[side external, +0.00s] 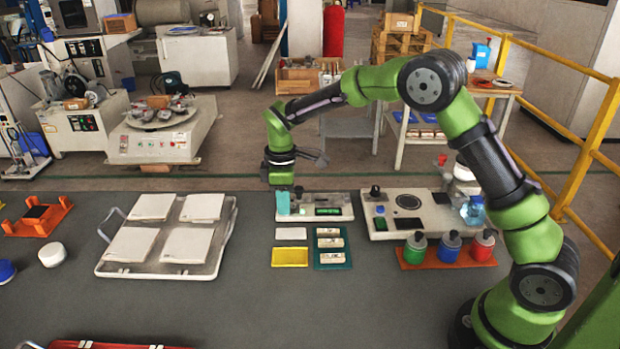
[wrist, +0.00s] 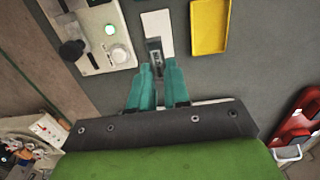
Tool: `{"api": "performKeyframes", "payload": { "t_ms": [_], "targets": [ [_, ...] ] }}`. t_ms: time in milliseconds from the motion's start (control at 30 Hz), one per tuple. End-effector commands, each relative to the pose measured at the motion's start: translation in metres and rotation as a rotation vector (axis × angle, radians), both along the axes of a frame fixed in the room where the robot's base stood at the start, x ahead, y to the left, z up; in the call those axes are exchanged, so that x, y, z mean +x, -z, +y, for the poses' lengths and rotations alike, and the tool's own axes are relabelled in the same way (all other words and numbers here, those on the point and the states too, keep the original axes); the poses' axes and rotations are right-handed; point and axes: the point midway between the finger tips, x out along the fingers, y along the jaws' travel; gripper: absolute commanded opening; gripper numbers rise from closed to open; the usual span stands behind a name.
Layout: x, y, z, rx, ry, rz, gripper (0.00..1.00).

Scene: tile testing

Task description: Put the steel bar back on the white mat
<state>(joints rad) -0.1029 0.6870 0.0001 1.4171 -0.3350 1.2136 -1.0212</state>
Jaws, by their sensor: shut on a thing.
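My gripper (side external: 284,203) points down at the front of the small grey-white instrument, behind the white mat. In the wrist view its two teal fingers (wrist: 157,72) are closed on the steel bar (wrist: 155,55), a small grey metallic piece at the fingertips. The white mat (side external: 291,233) is a small flat rectangle behind the yellow tray. It also shows in the wrist view (wrist: 157,23), just beyond the bar, which overlaps its near end in the picture. The bar cannot be made out in the side view, and its height above the table is unclear.
The yellow tray (side external: 290,257) and a green rack (side external: 332,261) with pale blocks lie close to the mat. The grey-white instrument (side external: 335,200) stands behind. A large tray (side external: 222,262) with white tiles is to the left. Coloured bottles (side external: 450,247) stand to the right.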

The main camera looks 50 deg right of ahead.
Motion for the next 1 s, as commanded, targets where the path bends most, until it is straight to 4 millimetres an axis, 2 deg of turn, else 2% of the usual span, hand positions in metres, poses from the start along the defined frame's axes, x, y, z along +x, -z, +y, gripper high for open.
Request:
{"api": "performKeyframes", "payload": {
  "t_ms": [600, 1000],
  "targets": [
    [-0.002, 0.057, -0.001, -0.001, 0.005, 0.005, 0.0],
    [-0.002, 0.063, -0.001, 0.0, 0.005, 0.004, 0.0]
  ]
}}
